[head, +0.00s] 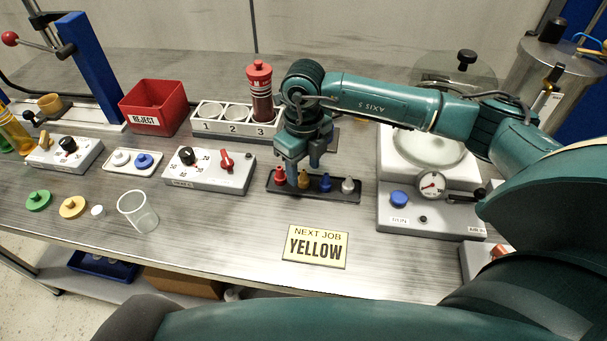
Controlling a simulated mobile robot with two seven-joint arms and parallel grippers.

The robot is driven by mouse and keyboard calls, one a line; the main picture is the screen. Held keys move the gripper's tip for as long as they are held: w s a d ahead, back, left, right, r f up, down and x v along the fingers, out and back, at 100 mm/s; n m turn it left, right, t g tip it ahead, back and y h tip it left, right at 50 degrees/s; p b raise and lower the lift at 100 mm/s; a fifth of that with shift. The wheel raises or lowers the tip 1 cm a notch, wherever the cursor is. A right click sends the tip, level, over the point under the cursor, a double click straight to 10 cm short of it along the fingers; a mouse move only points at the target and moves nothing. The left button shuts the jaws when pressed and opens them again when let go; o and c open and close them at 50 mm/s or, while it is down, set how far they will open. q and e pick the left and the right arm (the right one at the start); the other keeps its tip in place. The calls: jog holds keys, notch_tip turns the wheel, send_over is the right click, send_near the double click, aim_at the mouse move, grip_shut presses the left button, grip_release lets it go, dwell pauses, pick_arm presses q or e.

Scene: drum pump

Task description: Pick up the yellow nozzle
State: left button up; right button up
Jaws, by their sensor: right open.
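The yellow nozzle (304,180) stands upright in a dark rack (300,193) near the middle of the table, between a red nozzle (280,175) and a blue nozzle (325,183). A grey nozzle (348,186) stands at the rack's right end. My right gripper (303,171) points down over the rack, open, its fingers close around the upper part of the yellow nozzle. One finger comes down between the red and yellow nozzles. I cannot tell whether the fingers touch the yellow nozzle. My left gripper is out of view.
A card reading YELLOW (315,246) lies in front of the rack. A control box with a red knob (210,170) stands left, and a gauge unit (430,215) right. A numbered holder (237,128) with a red-capped cylinder (260,90) is behind. A clear cup (137,212) stands front left.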

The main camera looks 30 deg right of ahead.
notch_tip(320, 180, down, 2)
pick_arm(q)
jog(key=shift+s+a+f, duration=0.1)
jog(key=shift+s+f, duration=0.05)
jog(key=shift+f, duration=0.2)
